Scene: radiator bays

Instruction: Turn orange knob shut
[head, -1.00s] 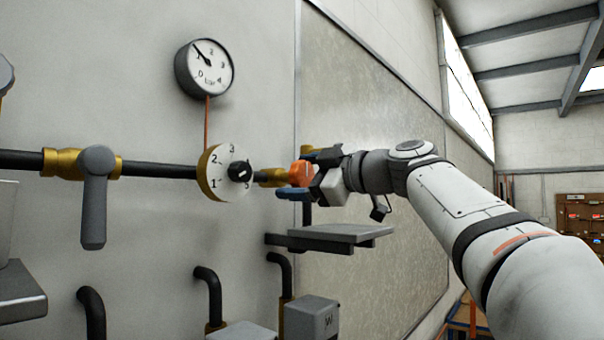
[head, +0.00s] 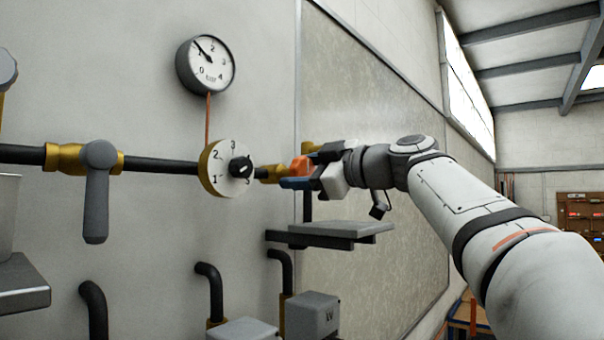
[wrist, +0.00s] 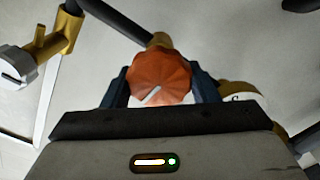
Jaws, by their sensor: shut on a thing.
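The orange knob (head: 301,167) sits on the brass pipe fitting at the right end of the dark pipe. In the wrist view the knob (wrist: 160,78) is ribbed, with a pale pointer line slanting from its middle to the lower left. My gripper (head: 300,170) is shut on the knob. Its two dark blue fingers (wrist: 160,88) stand on either side of the knob in the wrist view. In the head view the fingers and gripper body hide part of the knob.
A round gauge (head: 206,64) hangs above a white numbered dial (head: 228,168) left of my gripper. A grey lever (head: 98,190) is farther left. A grey shelf (head: 340,230) juts out below my gripper, and a grey box (head: 312,318) stands lower down.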

